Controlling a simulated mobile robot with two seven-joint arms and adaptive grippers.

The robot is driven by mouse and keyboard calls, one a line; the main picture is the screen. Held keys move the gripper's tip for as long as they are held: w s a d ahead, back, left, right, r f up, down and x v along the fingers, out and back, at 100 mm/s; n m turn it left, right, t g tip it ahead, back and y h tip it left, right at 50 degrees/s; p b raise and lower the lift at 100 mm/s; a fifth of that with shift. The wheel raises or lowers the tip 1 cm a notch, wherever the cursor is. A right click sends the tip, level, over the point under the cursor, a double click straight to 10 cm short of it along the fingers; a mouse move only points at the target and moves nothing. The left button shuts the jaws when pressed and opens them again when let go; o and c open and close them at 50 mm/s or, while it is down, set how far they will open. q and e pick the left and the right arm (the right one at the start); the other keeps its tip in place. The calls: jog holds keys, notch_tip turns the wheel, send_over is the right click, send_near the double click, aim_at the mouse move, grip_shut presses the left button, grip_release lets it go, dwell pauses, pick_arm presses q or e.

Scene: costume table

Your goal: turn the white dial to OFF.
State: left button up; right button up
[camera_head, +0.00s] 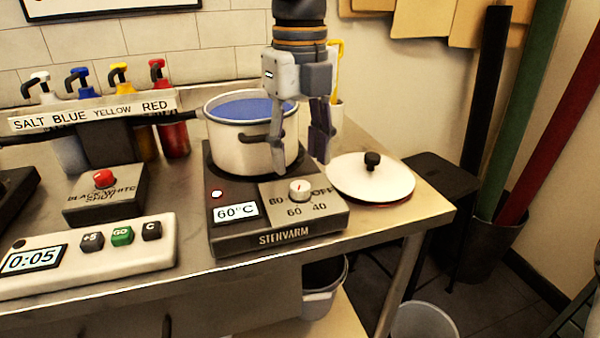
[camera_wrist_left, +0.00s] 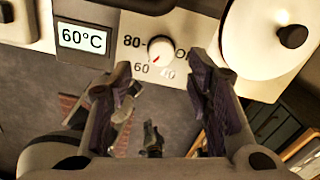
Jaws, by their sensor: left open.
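The white dial (camera_head: 300,190) sits on the front panel of the hot plate (camera_head: 279,236), among the marks 80, 60, 40 and OFF. In the left wrist view the dial (camera_wrist_left: 160,48) has a red mark that points down-left, towards 60. In the wrist view the dial appears between and beyond the fingertips, with no visible contact. My right gripper is not in view.
A white lid (camera_head: 345,182) with a black knob lies to the right. A timer box (camera_head: 150,254) and a red-button box (camera_head: 128,200) are to the left.

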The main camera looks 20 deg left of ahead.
aim_at(300, 185)
pick_arm(q)
notch_tip(300, 185, down, 5)
jog(key=shift+f, duration=0.1)
jog(key=shift+c, duration=0.6)
grip_shut()
